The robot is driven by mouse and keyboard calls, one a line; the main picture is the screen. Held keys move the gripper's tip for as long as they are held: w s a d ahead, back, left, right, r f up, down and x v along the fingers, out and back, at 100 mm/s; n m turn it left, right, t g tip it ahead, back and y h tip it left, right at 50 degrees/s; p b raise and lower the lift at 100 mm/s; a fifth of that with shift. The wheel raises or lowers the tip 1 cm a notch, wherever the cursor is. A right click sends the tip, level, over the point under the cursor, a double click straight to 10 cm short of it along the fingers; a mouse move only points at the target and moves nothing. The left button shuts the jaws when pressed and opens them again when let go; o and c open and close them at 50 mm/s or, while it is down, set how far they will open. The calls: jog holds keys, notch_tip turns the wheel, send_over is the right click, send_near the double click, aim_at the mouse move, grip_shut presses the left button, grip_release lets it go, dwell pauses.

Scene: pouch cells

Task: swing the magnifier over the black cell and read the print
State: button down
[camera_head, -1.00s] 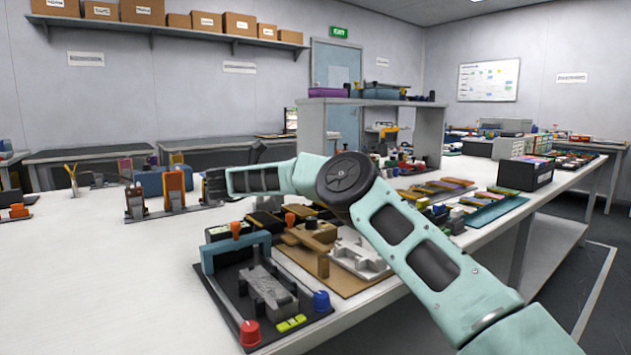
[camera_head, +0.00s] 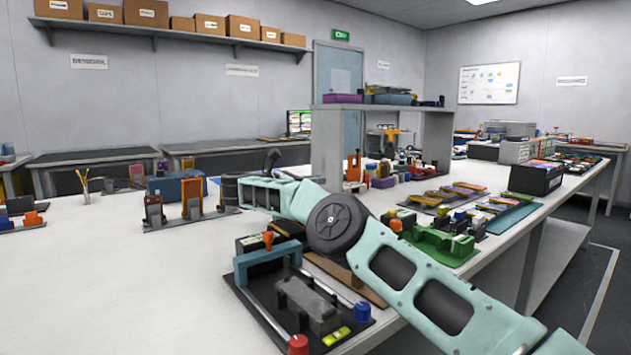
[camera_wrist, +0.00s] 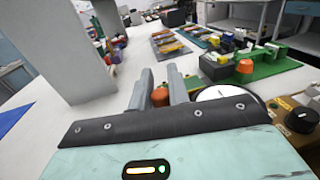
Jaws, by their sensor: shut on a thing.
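My gripper (camera_wrist: 160,88) shows in the wrist view, its two grey fingers shut on an orange knob (camera_wrist: 160,97) that shows between them. A pale round disc with a dark rim (camera_wrist: 221,93) lies just right of the fingers, partly hidden by my gripper's body. It could be the magnifier's lens, but I cannot tell for sure. In the head view my arm hides the fingertips and what they hold. I cannot make out a black cell or any print for certain in either view.
A black fixture board with a blue frame (camera_head: 262,262) stands at the front edge. A green fixture (camera_head: 436,241) stands right of my arm. A grey shelf unit (camera_head: 327,150) stands behind. Orange clamps (camera_head: 192,198) stand at left.

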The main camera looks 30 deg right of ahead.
jog(key=c, duration=1.3)
grip_release()
notch_tip(320, 180, up, 10)
jog(key=p, duration=0.5)
jog(key=shift+p, duration=0.35)
